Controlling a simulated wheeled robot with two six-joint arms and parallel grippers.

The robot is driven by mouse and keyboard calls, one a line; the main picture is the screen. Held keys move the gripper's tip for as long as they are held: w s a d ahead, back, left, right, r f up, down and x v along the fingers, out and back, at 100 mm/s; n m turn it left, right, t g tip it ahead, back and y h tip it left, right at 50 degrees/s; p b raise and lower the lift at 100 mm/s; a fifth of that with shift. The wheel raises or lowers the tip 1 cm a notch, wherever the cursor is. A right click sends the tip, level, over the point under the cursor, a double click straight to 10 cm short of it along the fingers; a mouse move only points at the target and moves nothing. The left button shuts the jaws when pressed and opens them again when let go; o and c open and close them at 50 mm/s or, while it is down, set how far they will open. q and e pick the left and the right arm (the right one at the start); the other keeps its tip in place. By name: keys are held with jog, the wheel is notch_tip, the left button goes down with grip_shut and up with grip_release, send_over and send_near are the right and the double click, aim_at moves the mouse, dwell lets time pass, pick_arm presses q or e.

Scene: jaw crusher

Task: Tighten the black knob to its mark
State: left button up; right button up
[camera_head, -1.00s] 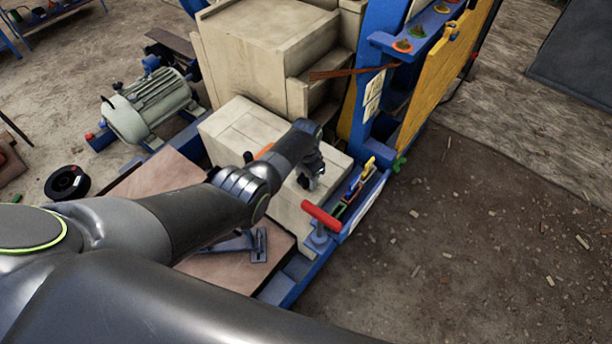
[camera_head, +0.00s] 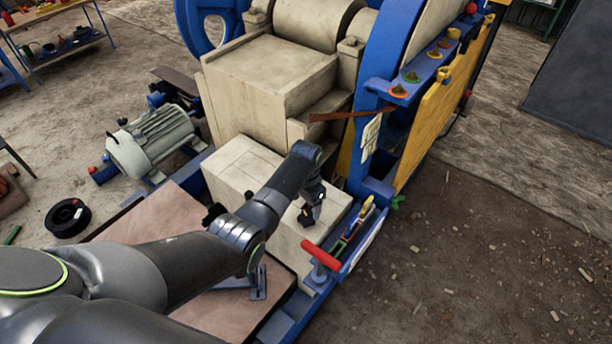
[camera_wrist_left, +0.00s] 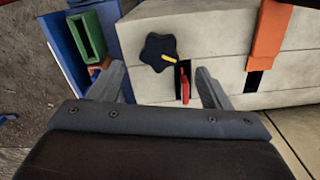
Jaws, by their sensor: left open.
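The black knob (camera_wrist_left: 158,53) is a lobed star shape with a yellow pointer stripe (camera_wrist_left: 170,58) toward its lower right. It sits on the pale block (camera_wrist_left: 215,30), which also shows in the head view (camera_head: 243,165). A red strip (camera_wrist_left: 185,86) lies in a dark slot just below and right of the knob. My left gripper (camera_wrist_left: 161,78) is open, with its fingers apart on either side below the knob and not closed on it. In the head view my left gripper (camera_head: 310,212) is over the block; I cannot clearly separate the knob there. My right gripper is not in view.
An orange tab (camera_wrist_left: 267,38) hangs on the block to the right. A green frame (camera_wrist_left: 88,36) stands left of it. A red T-handle (camera_head: 320,254) rises near the gripper. The blue machine frame (camera_head: 376,187) and yellow panel (camera_head: 440,105) stand to the right; open ground (camera_head: 470,250) lies beyond.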

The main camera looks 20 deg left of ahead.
pick_arm(q)
notch_tip(320, 180, up, 11)
jog(key=shift+f, duration=0.15)
dwell(0.5)
jog(key=n, duration=0.2)
send_near(306, 217)
jog(key=s+a+f, duration=0.4)
jog(key=s+f, duration=0.3)
jog(key=f, duration=0.1)
jog(key=s+a+f+n, duration=0.2)
jog(key=s+a+f, duration=0.2)
jog(key=s+f, duration=0.9)
jog(key=s+a+f+n, duration=0.1)
jog(key=s+f, duration=0.3)
jog(key=s, duration=0.6)
jog(key=s+a+f+n+b, duration=0.1)
jog(key=s+f, duration=0.4)
jog(key=s, duration=0.6)
jog(key=s+a+f+n+t+y, duration=0.1)
jog(key=s+a+f, duration=0.2)
jog(key=s, duration=0.8)
jog(key=shift+f, duration=0.7)
